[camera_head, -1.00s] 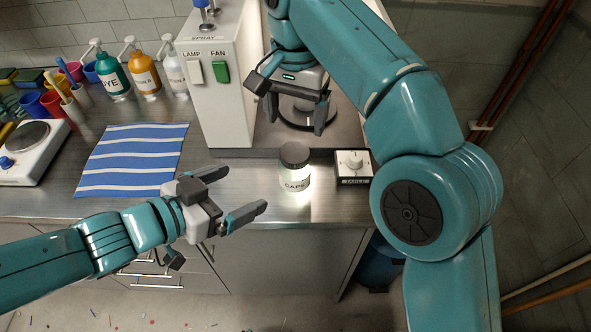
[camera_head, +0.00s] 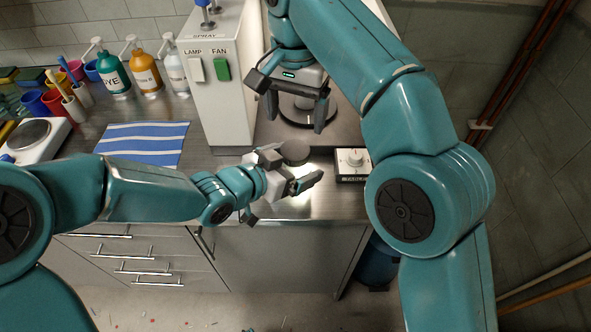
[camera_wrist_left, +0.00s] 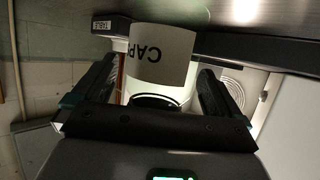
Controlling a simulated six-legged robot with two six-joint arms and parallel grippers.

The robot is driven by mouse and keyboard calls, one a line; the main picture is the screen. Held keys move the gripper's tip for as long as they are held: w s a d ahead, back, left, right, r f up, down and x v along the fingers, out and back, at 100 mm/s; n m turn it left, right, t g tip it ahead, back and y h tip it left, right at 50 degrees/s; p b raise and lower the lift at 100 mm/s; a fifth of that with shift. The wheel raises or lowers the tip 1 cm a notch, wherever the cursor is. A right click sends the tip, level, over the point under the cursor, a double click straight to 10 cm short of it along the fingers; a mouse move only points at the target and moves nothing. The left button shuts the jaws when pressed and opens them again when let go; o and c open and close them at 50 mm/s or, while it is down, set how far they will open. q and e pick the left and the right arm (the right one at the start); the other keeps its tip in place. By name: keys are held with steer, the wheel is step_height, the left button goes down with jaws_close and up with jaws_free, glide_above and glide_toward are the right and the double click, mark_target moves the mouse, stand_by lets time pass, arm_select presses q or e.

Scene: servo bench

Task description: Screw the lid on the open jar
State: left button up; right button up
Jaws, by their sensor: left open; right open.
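A jar (camera_wrist_left: 160,58) with a white label that reads "CAP..." stands on the steel bench, between the fingers of my left gripper (camera_head: 291,169) in the wrist view. The left fingers are open, one on each side of the jar; whether either touches it I cannot tell. In the head view a dark round lid (camera_head: 295,150) sits on top of the jar, and the left gripper hides most of the jar's body. How tight the lid is cannot be seen. My right gripper (camera_head: 297,112) is open and empty, pointing down behind the jar.
A white cabinet with lamp and fan switches (camera_head: 220,100) stands behind left. A dark disc (camera_head: 297,117) lies below the right gripper. A striped cloth (camera_head: 143,142) lies left.

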arm_select(q)
steer(key=shift+d, duration=0.15)
arm_select(e)
steer(key=shift+s+a+r, duration=0.1)
steer(key=shift+s, duration=0.05)
arm_select(q)
steer(key=shift+w, duration=0.15)
